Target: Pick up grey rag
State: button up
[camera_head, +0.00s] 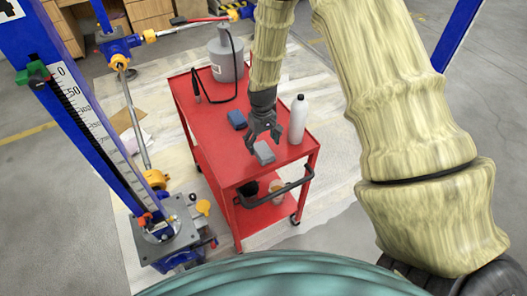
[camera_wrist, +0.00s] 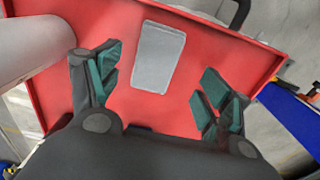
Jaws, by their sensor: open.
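The grey rag (camera_head: 264,153) is a small folded block lying on the red cart top, near the handle end. In the wrist view the rag (camera_wrist: 158,58) lies flat on the red surface, ahead of and between my fingers. My gripper (camera_head: 265,138) is just above and beside it in the head view. In the wrist view my gripper (camera_wrist: 157,88) has its two green-padded fingers spread wide, with nothing between the pads. I cannot tell the exact height of the fingers over the cart.
The red cart (camera_head: 205,125) also holds a white bottle (camera_head: 298,120) close to the right of my gripper, a blue block (camera_head: 237,119) and a grey canister (camera_head: 225,62) with a black hose. A black handle (camera_head: 275,190) is at the near end. A blue jack column (camera_head: 85,120) stands left.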

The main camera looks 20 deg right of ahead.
aim_at(264, 152)
jog(key=shift+s+d+f+p, duration=0.15)
jog(key=shift+f+p, duration=0.35)
jog(key=shift+f, duration=0.2)
jog(key=shift+s+d+f+p, duration=0.1)
jog(key=shift+d+f+p, duration=0.05)
jog(key=shift+f+p, duration=0.75)
jog(key=shift+f, duration=1.15)
jog(key=c, duration=1.1)
